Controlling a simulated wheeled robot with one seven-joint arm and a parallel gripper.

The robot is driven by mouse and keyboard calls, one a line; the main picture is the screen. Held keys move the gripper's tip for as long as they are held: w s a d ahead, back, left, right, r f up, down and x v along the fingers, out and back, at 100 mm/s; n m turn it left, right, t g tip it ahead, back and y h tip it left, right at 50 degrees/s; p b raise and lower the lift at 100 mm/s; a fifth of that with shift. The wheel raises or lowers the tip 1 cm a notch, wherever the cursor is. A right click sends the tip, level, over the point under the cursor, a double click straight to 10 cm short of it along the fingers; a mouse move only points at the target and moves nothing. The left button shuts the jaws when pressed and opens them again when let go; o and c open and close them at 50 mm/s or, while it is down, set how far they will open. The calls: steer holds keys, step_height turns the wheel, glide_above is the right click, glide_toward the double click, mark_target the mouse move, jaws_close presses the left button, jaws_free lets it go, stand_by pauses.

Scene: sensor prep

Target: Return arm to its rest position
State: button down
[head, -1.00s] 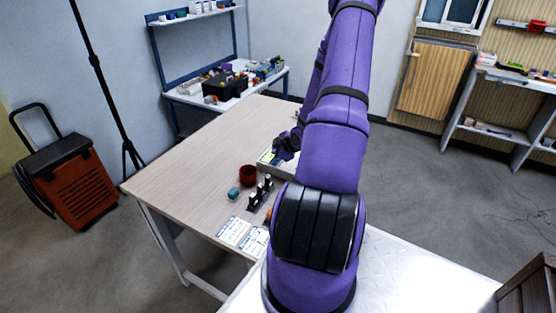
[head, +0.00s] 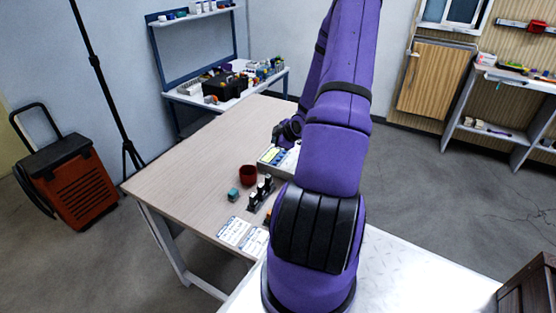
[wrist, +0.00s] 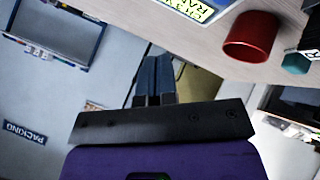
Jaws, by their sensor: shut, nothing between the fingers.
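My purple arm rises across the middle of the head view and hides part of the table. My gripper (head: 279,133) is above the table near a pale tray or case (head: 272,157) with a yellow label. In the wrist view my gripper (wrist: 155,62) has its two dark fingers together with nothing between them. The wrist view is tilted, and the table surface shows along its upper right. The gripper appears apart from the objects on the table.
On the wooden table (head: 190,150) are a red cup (head: 248,175), a teal block (head: 233,194), a black rack (head: 260,194) and printed cards (head: 233,231). A blue-framed bench (head: 195,98) stands behind. An orange cart (head: 75,185) is at left. The table's left part is clear.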

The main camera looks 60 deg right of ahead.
stand_by(0.6)
steer(key=w+a+r+m+g+h, duration=0.1)
steer(key=w+a+r+g, duration=0.1)
steer(key=a+r, duration=0.9)
steer(key=w+a+r+m+g+h, duration=0.1)
steer(key=w+a+r+m, duration=0.1)
steer(key=a+r, duration=0.9)
steer(key=s+a+r+m+y, duration=0.3)
steer(key=s+a+r+y, duration=0.1)
steer(key=s+a+r, duration=1.1)
steer(key=s+a, duration=0.3)
steer(key=a, duration=0.1)
steer(key=shift+s+r+g, duration=0.15)
steer(key=shift+r+g, duration=0.1)
steer(key=shift+g, duration=0.15)
steer(key=shift+d, duration=0.1)
